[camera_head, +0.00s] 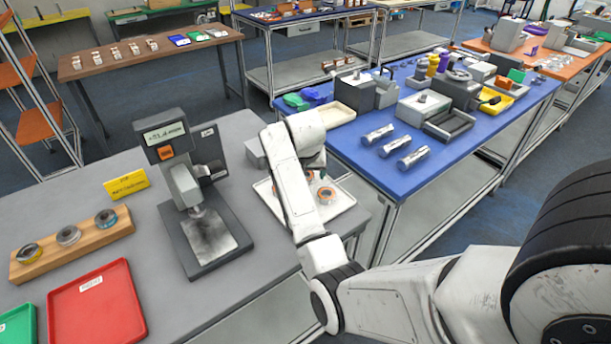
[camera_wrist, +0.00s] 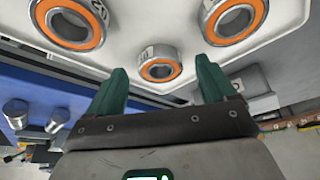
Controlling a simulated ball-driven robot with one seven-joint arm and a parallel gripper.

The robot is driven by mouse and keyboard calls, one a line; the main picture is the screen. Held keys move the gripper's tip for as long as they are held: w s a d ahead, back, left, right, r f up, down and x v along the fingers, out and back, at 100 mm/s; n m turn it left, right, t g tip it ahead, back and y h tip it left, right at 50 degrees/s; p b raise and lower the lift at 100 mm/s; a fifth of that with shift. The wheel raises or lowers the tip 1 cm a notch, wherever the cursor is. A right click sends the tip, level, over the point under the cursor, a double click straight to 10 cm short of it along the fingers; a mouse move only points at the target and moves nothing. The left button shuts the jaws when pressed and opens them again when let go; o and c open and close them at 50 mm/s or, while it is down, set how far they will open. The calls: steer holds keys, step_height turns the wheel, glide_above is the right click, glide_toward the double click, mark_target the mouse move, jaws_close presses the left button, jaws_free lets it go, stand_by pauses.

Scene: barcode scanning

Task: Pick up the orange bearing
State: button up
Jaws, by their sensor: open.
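Orange-faced bearings with metal rims lie on a white tray (camera_head: 345,205) on the grey table. In the head view one orange bearing (camera_head: 326,194) shows beside my arm; the others are mostly hidden behind it. The wrist view shows three: a left bearing (camera_wrist: 70,22), a middle bearing (camera_wrist: 160,70) and a right bearing (camera_wrist: 234,19). My gripper (camera_wrist: 162,66) is open and empty, its two green fingers pointing at the tray. The middle bearing appears between the fingertips in the picture; I cannot tell how far off it is. The head view hides my gripper behind the arm.
A scanning or press-like station (camera_head: 205,230) stands left of the tray. A wooden block (camera_head: 75,243) with several bearings and a red tray (camera_head: 97,308) are further left. A blue table (camera_head: 420,170) with metal cylinders and boxes stands to the right.

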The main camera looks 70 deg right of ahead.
steer(key=shift+d+f, duration=0.1)
steer(key=shift+f, duration=0.3)
steer(key=shift+w, duration=0.1)
steer(key=c, duration=1.2)
